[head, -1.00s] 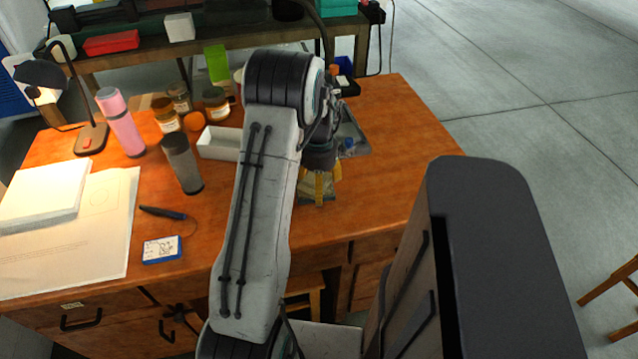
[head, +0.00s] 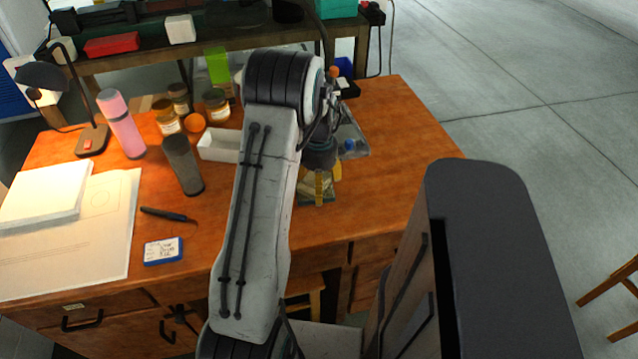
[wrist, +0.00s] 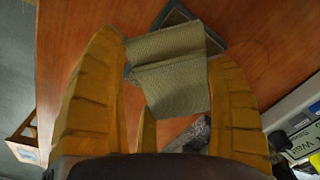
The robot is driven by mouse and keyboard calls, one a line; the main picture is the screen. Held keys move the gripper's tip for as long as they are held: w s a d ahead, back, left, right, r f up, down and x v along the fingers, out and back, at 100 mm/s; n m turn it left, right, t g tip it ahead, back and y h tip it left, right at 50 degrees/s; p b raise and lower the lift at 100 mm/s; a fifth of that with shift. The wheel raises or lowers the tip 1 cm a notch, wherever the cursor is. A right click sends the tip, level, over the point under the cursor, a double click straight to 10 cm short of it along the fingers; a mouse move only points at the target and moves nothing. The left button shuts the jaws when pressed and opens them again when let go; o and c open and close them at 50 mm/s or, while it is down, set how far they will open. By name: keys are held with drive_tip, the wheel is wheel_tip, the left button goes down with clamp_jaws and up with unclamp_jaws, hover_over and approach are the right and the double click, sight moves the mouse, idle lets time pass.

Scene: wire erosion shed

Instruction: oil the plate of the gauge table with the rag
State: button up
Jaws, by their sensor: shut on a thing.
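My gripper (head: 328,186) has yellow fingers and reaches down over the right part of the wooden desk. In the wrist view my gripper (wrist: 170,60) is shut on the rag (wrist: 172,75), a folded olive-green cloth between the fingers. The rag lies over a small flat plate with a dark grey-green edge (wrist: 172,15), which seems to be the gauge table's plate. Most of that plate is hidden by the rag. In the head view the plate's dark edge (head: 317,202) shows below the fingers. I cannot tell how firmly the rag touches it.
A grey tray (head: 357,150) with small items stands just behind the gripper. The desk's right side (head: 410,150) is clear.

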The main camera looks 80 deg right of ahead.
drive_tip(key=shift+r+p, duration=1.95)
drive_tip(key=shift+r, duration=1.1)
